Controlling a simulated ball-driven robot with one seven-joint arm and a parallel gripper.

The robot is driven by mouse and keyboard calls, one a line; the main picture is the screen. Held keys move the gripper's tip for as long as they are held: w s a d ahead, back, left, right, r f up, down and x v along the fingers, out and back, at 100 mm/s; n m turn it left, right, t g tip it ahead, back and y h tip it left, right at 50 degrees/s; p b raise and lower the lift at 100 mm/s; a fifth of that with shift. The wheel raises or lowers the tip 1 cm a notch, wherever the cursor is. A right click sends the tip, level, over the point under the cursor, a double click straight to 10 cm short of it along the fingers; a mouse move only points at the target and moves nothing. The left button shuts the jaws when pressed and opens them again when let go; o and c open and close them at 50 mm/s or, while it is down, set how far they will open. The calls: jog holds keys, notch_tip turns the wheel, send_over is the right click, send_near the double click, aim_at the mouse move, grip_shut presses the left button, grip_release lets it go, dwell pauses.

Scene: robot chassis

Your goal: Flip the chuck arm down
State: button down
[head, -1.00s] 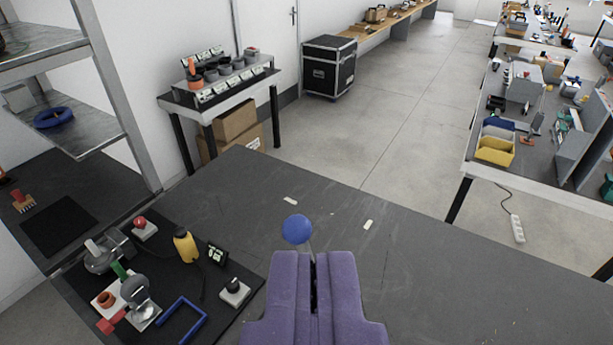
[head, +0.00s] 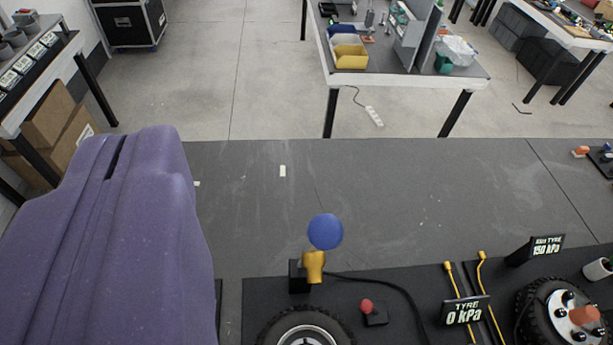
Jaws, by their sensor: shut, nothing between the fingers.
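A round blue knob (head: 325,231) shows right of the picture's middle, just above a yellow piece (head: 314,266) on a small black block (head: 298,276). It looks like the raised end of the chuck arm; how it joins the yellow piece is hidden. A black tyre (head: 306,330) with a pale hub lies just in front, cut off by the bottom edge. A black hose (head: 385,284) runs right from the yellow piece. My purple gripper (head: 118,152) is at the left, shut and empty, apart from the knob in the picture.
A red button (head: 367,306) sits right of the tyre. Two yellow levers (head: 482,272), a "0 kPa" sign (head: 465,311), a "150 kPa" sign (head: 541,249) and a second tyre (head: 560,308) stand farther right.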

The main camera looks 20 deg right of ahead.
jog(key=shift+d, duration=0.15)
jog(key=w+d+m+g+p, duration=0.1)
jog(key=w+d+g+p, duration=0.25)
jog(key=w+p, duration=0.55)
jog(key=w+d+g+p, duration=0.2)
jog(key=w+g+p, duration=0.2)
jog(key=w+p, duration=0.55)
jog(key=w+d+f+m+g+p, duration=0.1)
jog(key=d+f+g+p, duration=0.7)
jog(key=p, duration=1.2)
notch_tip(320, 180, down, 2)
jog(key=shift+w+g+y+p, duration=0.2)
jog(key=shift+g+y+p, duration=0.15)
jog(key=shift+g, duration=0.7)
